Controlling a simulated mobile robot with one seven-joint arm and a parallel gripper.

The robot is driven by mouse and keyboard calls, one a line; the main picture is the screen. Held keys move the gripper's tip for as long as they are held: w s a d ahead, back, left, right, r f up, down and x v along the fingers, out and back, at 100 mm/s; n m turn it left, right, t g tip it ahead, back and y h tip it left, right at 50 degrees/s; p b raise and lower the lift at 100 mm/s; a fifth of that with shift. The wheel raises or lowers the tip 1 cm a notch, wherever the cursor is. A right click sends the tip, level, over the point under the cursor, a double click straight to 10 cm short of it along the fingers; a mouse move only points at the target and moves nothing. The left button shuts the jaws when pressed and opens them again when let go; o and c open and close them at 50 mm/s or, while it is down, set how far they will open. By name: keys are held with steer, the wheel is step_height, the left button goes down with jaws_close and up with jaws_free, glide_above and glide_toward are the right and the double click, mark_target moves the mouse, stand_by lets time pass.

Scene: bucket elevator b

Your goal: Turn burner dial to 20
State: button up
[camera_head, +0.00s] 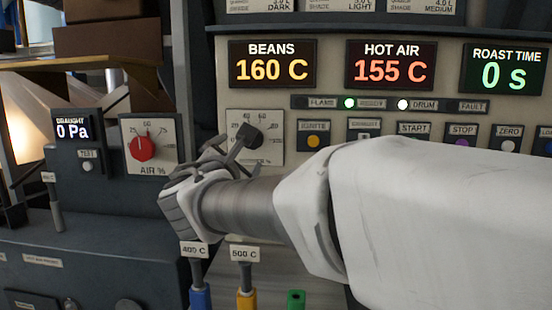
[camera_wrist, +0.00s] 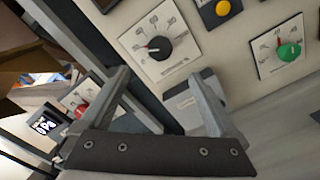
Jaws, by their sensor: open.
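The black dial (camera_head: 250,135) sits on a square white scale plate on the roaster panel. In the wrist view the same black knob (camera_wrist: 155,48) has a small red mark on its left side, toward the low end of the scale; its exact reading is too small to tell. The label below it is hidden by my gripper in the head view and unreadable in the wrist view. My gripper (camera_head: 228,146) is in front of the panel, at the dial's lower left. In the wrist view my gripper (camera_wrist: 160,78) is open and empty, its fingers below the knob, not around it.
A red AIR % dial (camera_head: 142,147) is to the left; a green dial (camera_wrist: 289,52) is to the right. Displays above read beans 160 C (camera_head: 272,65) and hot air 155 C (camera_head: 391,66). Panel buttons, including the ignite button (camera_head: 313,141), are right of the black dial.

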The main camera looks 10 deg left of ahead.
steer(key=shift+s+d, duration=0.1)
steer(key=shift+s, duration=1.65)
steer(key=s+d+f+m+g+h, duration=0.25)
steer(key=d+m, duration=0.25)
steer(key=d, duration=0.4)
steer(key=s+d+f+m+g+h, duration=0.15)
steer(key=d+f+m, duration=0.25)
steer(key=d, duration=0.4)
steer(key=s+d+f+m+g+h, duration=0.25)
steer(key=d+m, duration=0.25)
steer(key=d, duration=0.4)
steer(key=s+d+f+m+g+y, duration=0.4)
steer(key=s+f+m+g+y, duration=0.2)
steer(key=s+f+m, duration=0.8)
step_height(320, 180, up, 19)
steer(key=s+p, duration=0.1)
steer(key=p, duration=1.6)
steer(key=shift+s+m+p, duration=0.25)
steer(key=shift+m+p, duration=0.05)
